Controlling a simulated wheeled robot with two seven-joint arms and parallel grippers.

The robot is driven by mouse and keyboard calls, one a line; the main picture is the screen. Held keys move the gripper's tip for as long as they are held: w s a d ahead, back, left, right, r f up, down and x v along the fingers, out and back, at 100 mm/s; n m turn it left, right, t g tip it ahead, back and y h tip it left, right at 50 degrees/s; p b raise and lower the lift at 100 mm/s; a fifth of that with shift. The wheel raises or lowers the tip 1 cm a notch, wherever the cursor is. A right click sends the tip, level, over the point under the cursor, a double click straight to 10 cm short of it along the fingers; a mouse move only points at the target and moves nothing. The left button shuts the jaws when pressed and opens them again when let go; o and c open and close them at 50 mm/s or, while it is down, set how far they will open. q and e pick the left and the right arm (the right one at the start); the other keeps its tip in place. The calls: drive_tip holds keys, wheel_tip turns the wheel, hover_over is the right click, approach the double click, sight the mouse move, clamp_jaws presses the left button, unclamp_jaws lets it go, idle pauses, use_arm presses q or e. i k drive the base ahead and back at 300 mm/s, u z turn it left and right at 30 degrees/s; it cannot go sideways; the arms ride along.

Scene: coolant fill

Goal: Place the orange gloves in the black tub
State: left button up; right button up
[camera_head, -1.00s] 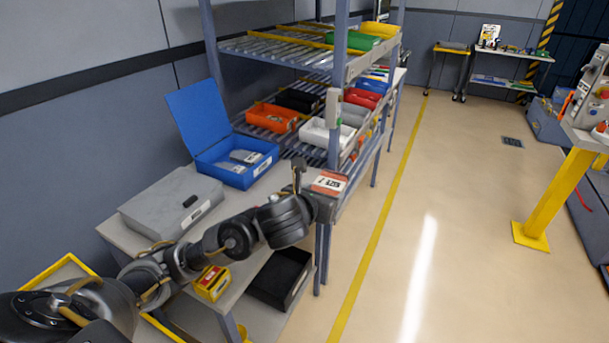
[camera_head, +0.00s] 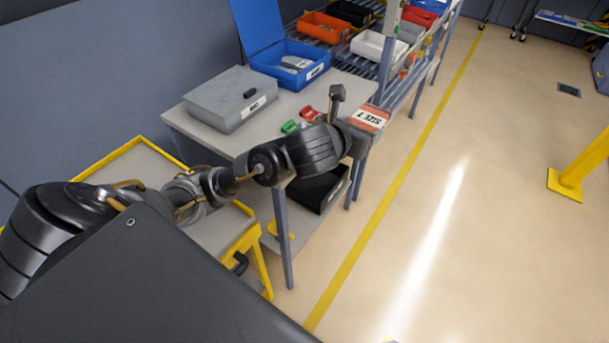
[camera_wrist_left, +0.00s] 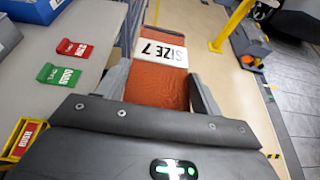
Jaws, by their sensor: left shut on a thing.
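The orange gloves (camera_head: 368,120) form a flat orange pack with a white "SIZE 7" label. In the left wrist view, the gloves (camera_wrist_left: 157,80) sit between the two fingers of the left gripper (camera_wrist_left: 160,92). A black tub (camera_head: 322,190) stands on the lower shelf under the table, below my left forearm and partly hidden. My right gripper is not in view.
On the grey table (camera_head: 340,82) are a grey case (camera_head: 228,100), an open blue box (camera_head: 290,62), a red tag (camera_head: 311,114) and a green tag (camera_head: 290,127). A rack behind holds an orange bin (camera_head: 322,27) and other bins.

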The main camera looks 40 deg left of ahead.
sight(306, 188)
drive_tip(key=k, duration=0.1)
drive_tip(key=z, duration=0.8)
drive_tip(key=i, duration=3)
drive_tip(key=u, duration=2.55)
